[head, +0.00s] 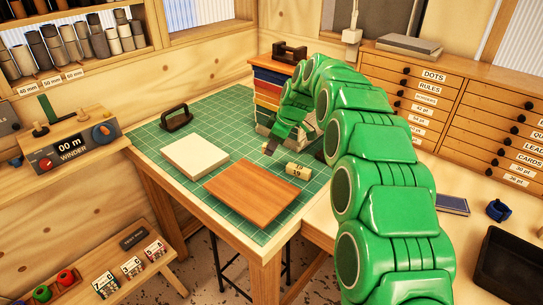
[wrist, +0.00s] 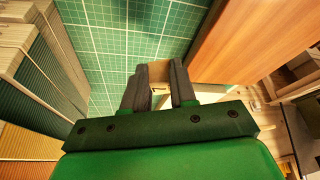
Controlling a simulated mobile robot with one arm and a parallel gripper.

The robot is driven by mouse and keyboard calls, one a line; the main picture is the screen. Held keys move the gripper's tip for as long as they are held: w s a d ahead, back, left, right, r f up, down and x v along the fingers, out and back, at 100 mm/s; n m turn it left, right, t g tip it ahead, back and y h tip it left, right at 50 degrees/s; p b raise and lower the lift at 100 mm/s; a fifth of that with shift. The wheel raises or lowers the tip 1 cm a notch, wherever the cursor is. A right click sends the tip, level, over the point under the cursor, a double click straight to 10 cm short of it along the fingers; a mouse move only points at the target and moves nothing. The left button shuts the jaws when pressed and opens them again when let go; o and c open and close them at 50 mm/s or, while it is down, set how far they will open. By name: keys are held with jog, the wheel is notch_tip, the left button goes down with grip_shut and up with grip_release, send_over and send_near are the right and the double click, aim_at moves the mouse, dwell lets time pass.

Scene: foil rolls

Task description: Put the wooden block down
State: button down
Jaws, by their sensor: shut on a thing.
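The wooden block (head: 298,170) is small and pale tan, with a dark "19" marking on it. It is low over the green cutting mat (head: 226,122), to the right of the wooden board; I cannot tell whether it touches the mat. My gripper (head: 293,153) is at the block, pointing down. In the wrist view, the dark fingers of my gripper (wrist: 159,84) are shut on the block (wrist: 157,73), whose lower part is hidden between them.
A reddish-brown board (head: 252,190) and a white slab (head: 195,156) lie on the mat. A dark handled tool (head: 176,117) stands at the back left. A stack of coloured drawers (head: 272,88) stands behind my gripper. The mat between is clear.

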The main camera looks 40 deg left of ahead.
aim_at(267, 163)
jog(key=shift+w+a+f, duration=0.35)
jog(key=shift+a+f, duration=0.1)
jog(key=shift+f, duration=0.25)
jog(key=shift+w+a+f, duration=0.35)
jog(key=shift+a+f, duration=0.05)
jog(key=shift+f, duration=1.75)
jog(key=c, duration=0.9)
grip_release()
jog(key=shift+f, duration=0.1)
jog(key=v, duration=1.2)
